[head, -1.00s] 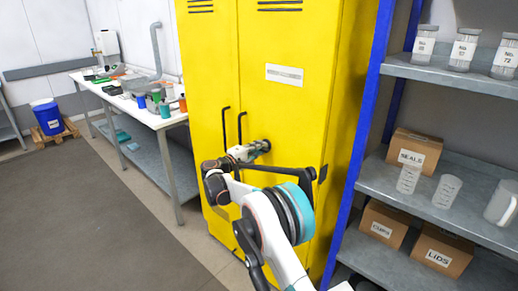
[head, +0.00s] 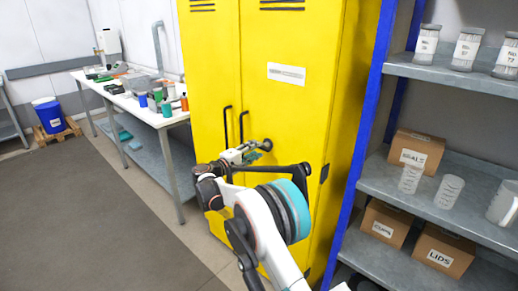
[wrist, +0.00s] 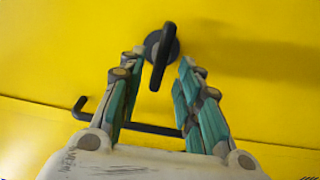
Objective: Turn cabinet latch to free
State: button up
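The yellow cabinet (head: 300,110) stands upright with its doors shut. Its latch (head: 267,145) is a dark round knob with a short lever, on the right door beside the handles. In the wrist view the latch (wrist: 163,48) lies at the far end of my fingers, its lever running nearly along them, slightly tilted. My gripper (head: 254,154) is at the latch, just left of and below it in the head view. In the wrist view my gripper (wrist: 161,66) is open, a teal-padded finger on each side of the lever, with visible gaps. Depth to the door is unclear.
Two black bar handles (head: 226,128) stick out left of the latch; one handle (wrist: 145,128) passes below my fingers in the wrist view. A blue-framed shelf (head: 400,185) with boxes and jars stands close on the right.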

jog(key=v, duration=0.8)
